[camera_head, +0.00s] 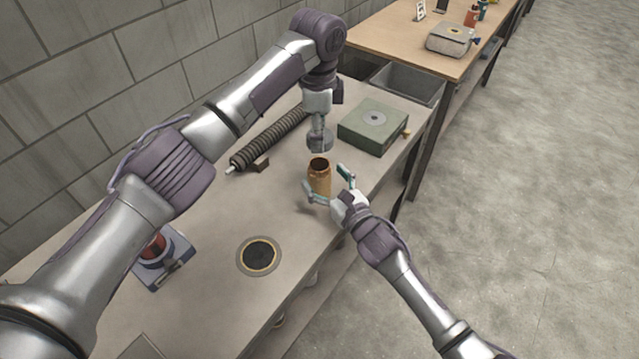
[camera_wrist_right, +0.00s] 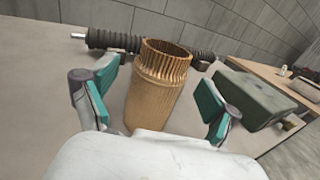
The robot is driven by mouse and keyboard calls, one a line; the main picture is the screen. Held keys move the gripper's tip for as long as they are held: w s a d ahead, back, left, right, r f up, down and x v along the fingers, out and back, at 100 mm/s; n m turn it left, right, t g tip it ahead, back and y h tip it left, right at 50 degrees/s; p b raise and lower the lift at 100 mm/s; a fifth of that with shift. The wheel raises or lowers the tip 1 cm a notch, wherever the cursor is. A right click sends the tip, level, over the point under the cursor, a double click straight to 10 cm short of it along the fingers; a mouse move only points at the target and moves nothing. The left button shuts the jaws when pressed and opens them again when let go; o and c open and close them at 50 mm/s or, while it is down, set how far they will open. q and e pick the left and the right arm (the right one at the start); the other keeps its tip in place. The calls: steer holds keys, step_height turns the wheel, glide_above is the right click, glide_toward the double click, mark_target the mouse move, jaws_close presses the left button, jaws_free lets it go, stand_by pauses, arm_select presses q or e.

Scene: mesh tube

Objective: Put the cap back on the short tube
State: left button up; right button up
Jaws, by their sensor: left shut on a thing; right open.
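The short tube (camera_head: 319,178) is copper-coloured, with an open top, and stands upright on the workbench. In the right wrist view the tube (camera_wrist_right: 155,88) shows its ribbed threaded rim and empty mouth, between my open fingers. My right gripper (camera_head: 329,186) is open, with one finger on each side of the tube; I see gaps between fingers and tube. My left gripper (camera_head: 319,122) points down and is shut on a grey round piece, apparently the cap (camera_head: 320,142), just above and behind the tube's mouth. The cap is apart from the tube in the picture; its underside is hidden.
A long dark ribbed roller (camera_head: 270,140) lies behind, left of my left gripper. A green box (camera_head: 373,126) stands to the right. A dark round disc with a gold ring (camera_head: 258,255) is nearer. A red-topped device (camera_head: 158,256) sits left. The bench's right edge is close.

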steer(key=shift+w+a, duration=0.3)
steer(key=shift+w, duration=0.15)
jaws_close()
arm_select(q)
steer(key=shift+f, duration=2.5)
